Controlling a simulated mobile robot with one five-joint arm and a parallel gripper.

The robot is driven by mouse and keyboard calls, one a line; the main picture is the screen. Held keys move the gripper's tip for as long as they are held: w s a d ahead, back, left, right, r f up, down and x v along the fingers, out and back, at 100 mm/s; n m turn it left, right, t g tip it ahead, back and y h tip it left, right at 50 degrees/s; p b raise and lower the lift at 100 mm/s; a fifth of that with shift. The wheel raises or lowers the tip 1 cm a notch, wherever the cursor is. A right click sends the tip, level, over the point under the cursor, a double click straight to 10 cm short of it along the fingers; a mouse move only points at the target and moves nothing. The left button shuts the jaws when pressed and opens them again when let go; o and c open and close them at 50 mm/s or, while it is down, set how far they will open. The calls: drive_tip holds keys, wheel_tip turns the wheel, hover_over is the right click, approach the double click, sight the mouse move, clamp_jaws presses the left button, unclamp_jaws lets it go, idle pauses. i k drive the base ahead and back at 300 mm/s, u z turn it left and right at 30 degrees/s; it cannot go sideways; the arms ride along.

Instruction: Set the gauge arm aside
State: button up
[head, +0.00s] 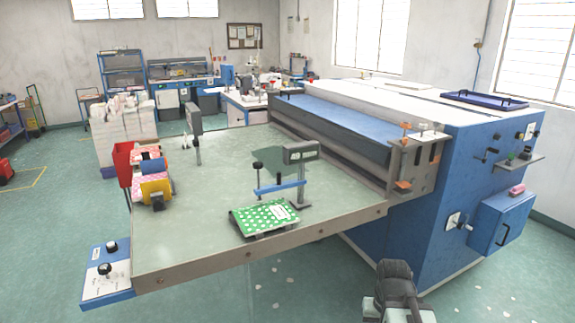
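A gauge with a grey head (300,152) stands on a thin post near the right side of the machine's table. A blue bar (280,187), which looks like the gauge arm, sticks out level to the left from the post, above the table. A green, white-dotted pad (264,217) with a white label lies in front of it, near the table's front edge. A second grey-headed post (193,118) stands farther back on the left. Part of my own arm shows as a dark shape at the bottom edge. I can make out no gripper fingers.
The grey-green table (190,225) has bare room at its middle and front left. Bundles with red, pink and yellow covers (152,180) lie at its left edge. A control box (108,270) sticks out front left. The blue machine (440,190) stands to the right.

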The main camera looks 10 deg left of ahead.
sight(279, 186)
drive_tip(key=z, duration=0.05)
drive_tip(key=i, duration=0.55)
drive_tip(key=u, duration=1.85)
